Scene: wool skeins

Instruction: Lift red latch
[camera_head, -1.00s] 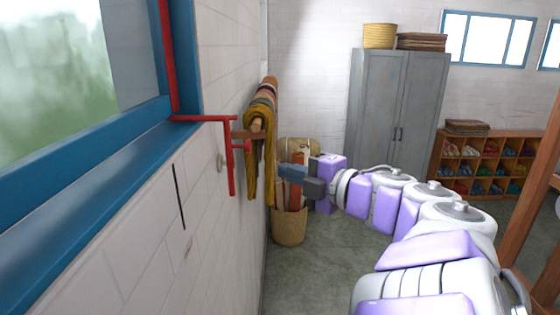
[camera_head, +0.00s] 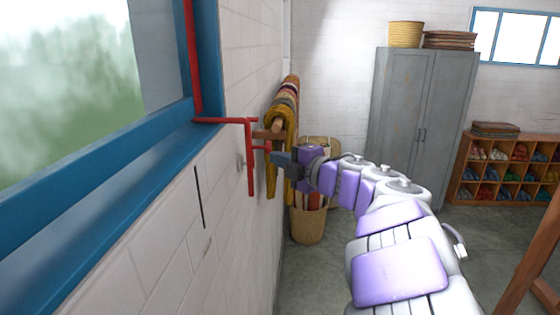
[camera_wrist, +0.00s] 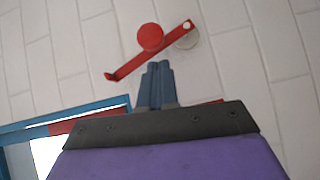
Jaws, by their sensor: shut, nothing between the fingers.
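The red latch (camera_head: 250,165) is mounted on the white brick wall right of the window. In the wrist view its red bar (camera_wrist: 130,66) slants from a round grey mount (camera_wrist: 188,40) down to the left, with a round red knob (camera_wrist: 150,37) standing out from it. My gripper (camera_head: 277,158) is beside the latch on its right, just below the knob in the head view. Its blue-grey fingers (camera_wrist: 157,66) are shut and empty, with tips just under the knob in the wrist view. I cannot tell whether they touch it.
A window with a blue frame (camera_head: 208,60) and sill is at left. Skeins (camera_head: 272,165) hang from a wooden peg just behind my gripper. A basket (camera_head: 307,225) stands on the floor below. A grey cabinet (camera_head: 400,120) and cubby shelf (camera_head: 500,170) stand at the back.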

